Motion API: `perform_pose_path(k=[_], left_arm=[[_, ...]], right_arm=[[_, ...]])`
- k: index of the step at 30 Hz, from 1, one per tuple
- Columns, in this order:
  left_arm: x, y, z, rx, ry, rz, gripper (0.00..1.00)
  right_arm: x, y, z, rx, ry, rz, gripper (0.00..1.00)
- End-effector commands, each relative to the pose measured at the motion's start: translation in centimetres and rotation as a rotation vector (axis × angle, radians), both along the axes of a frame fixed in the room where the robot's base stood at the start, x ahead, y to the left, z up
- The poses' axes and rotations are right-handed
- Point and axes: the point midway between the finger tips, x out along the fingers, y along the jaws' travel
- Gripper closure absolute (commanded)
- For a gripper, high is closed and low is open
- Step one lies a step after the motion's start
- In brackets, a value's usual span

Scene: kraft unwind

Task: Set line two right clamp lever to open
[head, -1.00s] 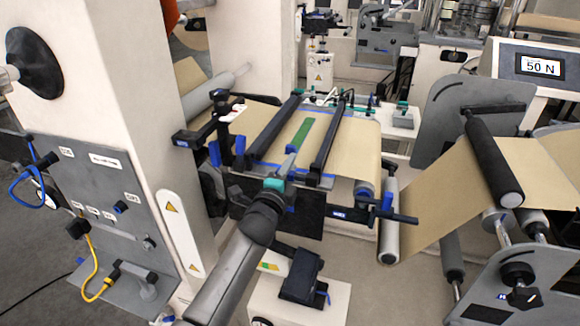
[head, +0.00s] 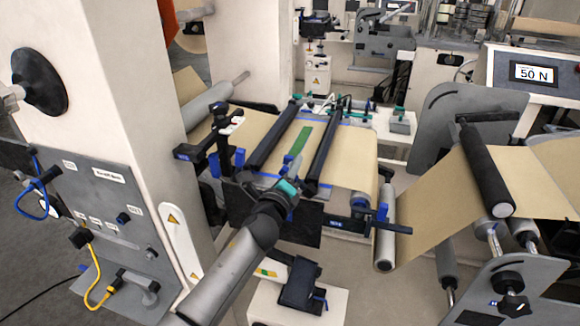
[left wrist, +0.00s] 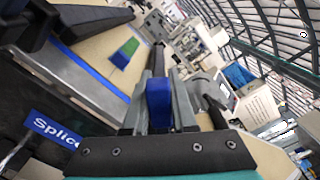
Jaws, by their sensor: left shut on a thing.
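The splice table carries two dark clamp bars, a left one (head: 275,135) and a right one (head: 326,145), across the brown paper web. My left gripper (head: 290,187) is at the near end of the right bar. In the left wrist view, its grey fingers (left wrist: 158,92) are shut on a blue lever (left wrist: 159,105), and the right bar (left wrist: 157,60) runs away behind it. In the head view the gripper hides this lever. Whether the clamp stands open or closed cannot be told. My right gripper is not in view.
A green strip (head: 300,140) lies on the web between the bars. A blue "Splice" label (left wrist: 52,130) is on the table's front. Beside the gripper are a black bracket with a blue knob (head: 382,211) and a roller (head: 385,235). A post with blue parts (head: 214,165) stands left.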

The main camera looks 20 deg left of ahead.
Motion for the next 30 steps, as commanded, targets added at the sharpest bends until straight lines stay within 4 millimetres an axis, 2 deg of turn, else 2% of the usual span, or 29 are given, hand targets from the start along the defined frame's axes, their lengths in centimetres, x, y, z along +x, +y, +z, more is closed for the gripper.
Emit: perform_pose_path(k=[7, 18, 30], left_arm=[[0.0, -0.9, 1.3, 0.240, -0.007, 0.001, 1.00], [-0.1, -2.7, 2.3, 0.558, -0.019, -0.001, 1.00], [-0.1, -3.8, 2.5, 0.748, -0.025, 0.001, 1.00]], right_arm=[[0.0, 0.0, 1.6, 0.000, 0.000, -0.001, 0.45], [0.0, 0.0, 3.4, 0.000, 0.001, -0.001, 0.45], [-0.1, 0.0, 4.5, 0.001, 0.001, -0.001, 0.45]])
